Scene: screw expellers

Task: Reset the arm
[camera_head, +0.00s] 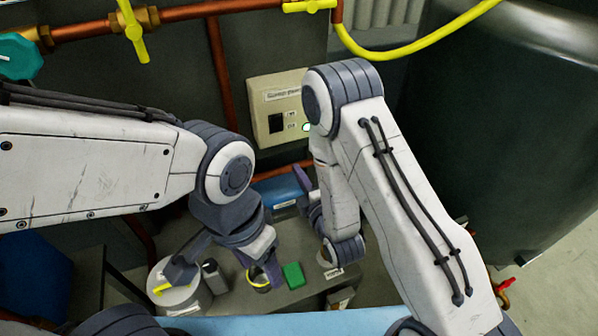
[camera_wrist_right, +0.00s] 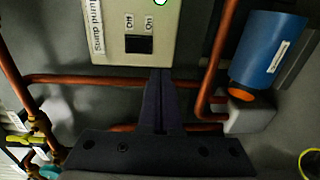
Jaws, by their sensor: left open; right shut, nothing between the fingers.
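My right gripper (camera_head: 298,172) is shut and empty, below the cream switch box (camera_head: 279,104) on the wall. In the right wrist view, its closed fingers (camera_wrist_right: 160,78) point up at the lower edge of the box (camera_wrist_right: 138,32), just under the dark rocker switch (camera_wrist_right: 139,44). A gap or touch there cannot be told. A green light (camera_head: 305,127) is lit on the box. My left gripper (camera_head: 222,274) is open over the bench, one finger near a white round container (camera_head: 184,298) and the other near a yellow-rimmed cup (camera_head: 258,286). Nothing shows held in it.
A green block (camera_head: 294,275) and a small grey item (camera_head: 214,276) stand on the bench. A blue cylinder (camera_wrist_right: 268,50) with an orange end sits right of my right gripper in the wrist view. Copper pipes (camera_head: 219,75) run along the wall. A large dark tank (camera_head: 510,120) stands at the right.

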